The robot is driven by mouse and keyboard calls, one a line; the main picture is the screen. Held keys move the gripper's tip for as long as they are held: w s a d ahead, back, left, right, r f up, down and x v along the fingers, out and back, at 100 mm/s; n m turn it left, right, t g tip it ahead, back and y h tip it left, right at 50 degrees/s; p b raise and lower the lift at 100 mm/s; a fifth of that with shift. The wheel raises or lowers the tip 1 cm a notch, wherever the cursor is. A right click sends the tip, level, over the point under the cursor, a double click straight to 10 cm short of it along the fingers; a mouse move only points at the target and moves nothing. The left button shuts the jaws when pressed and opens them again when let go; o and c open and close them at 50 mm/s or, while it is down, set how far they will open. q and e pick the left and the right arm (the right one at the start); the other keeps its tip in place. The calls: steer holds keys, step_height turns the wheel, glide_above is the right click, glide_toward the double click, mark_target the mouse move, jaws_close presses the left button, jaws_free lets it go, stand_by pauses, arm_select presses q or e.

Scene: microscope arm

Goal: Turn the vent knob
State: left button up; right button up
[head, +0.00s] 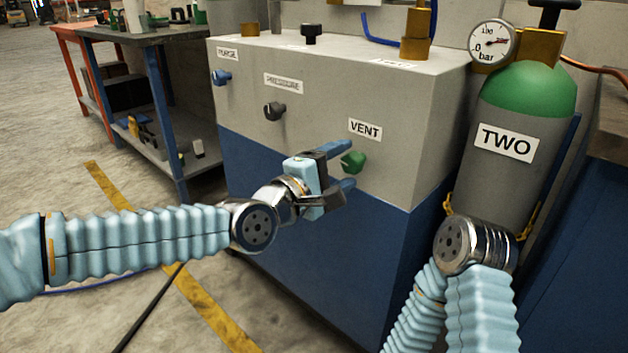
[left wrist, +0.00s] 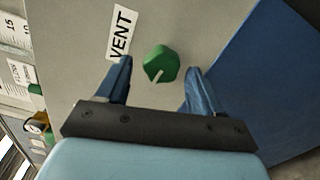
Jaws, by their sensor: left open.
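The green vent knob (head: 353,162) is on the front of the grey and blue cabinet, just below the VENT label (head: 365,130). My left gripper (head: 347,166) is open in front of the panel, with one blue finger above the knob and one below it. In the left wrist view the knob (left wrist: 160,64) shows between and beyond the two fingertips (left wrist: 160,68), with a white line on its face. I cannot tell whether the fingers touch the panel. The right gripper is not in view; part of my right arm shows at lower right.
The cabinet (head: 300,235) also carries a blue PURGE knob (head: 222,77) and a black PRESSURE knob (head: 274,111). A gas cylinder (head: 490,185) labelled TWO, with a gauge (head: 492,43), stands to the right. A workbench (head: 160,35) stands at back left. The floor at left is mostly clear.

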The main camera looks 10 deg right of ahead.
arm_select(q)
steer(key=p+v, duration=0.5)
steer(key=v, duration=0.7)
steer(key=shift+s+a+p, duration=0.2)
steer(key=shift+p, duration=0.2)
steer(key=w+a+f+g+y+p, duration=0.1)
steer(key=a+f+y+p, duration=0.15)
steer(key=f, duration=0.45)
steer(key=w+a+f+m+g+y+p, duration=0.1)
steer(key=w+a+f, duration=0.15)
steer(key=f, duration=0.45)
steer(key=w+a+f+y+p, duration=0.1)
steer(key=a+f+y, duration=0.15)
steer(key=f, duration=0.45)
steer(key=s+a+f+m+g+y+p, duration=0.1)
steer(key=s+a+f+m+g+y, duration=0.1)
steer(key=s+f, duration=0.6)
steer(key=s+a+f+m+g+y+p, duration=0.2)
steer(key=s+a+f+m+g, duration=0.3)
steer(key=s+f, duration=0.4)
step_height(320, 180, down, 5)
steer(key=shift+a+r+g, duration=0.25)
steer(key=shift+a+g, duration=0.05)
steer(key=shift+g, duration=0.3)
